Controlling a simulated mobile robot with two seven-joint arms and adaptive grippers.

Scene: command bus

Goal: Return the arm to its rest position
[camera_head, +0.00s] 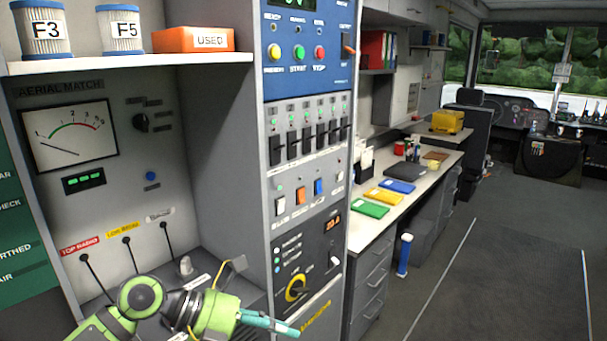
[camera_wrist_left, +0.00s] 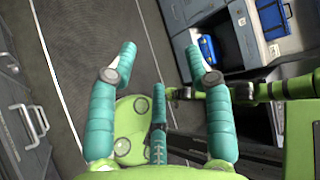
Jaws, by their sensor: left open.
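My left arm comes in at the bottom left of the head view. Its green gripper with teal fingers (camera_head: 268,324) is in front of the lower edge of the grey control cabinet (camera_head: 318,205). In the left wrist view the gripper (camera_wrist_left: 161,55) has its teal fingers spread wide, with nothing between them. The dark floor (camera_wrist_left: 108,60) with a white line lies behind the fingers. Green and dark parts of my own body cross the right of that view. I do not see my right gripper.
An alcove with an analogue meter (camera_head: 68,137) and three levers stands behind my arm. Its shelf (camera_head: 150,63) holds two filters and an orange box (camera_head: 193,39). A desk (camera_head: 408,190) with coloured folders runs along the right of the cabinet. The aisle floor (camera_head: 475,290) is clear.

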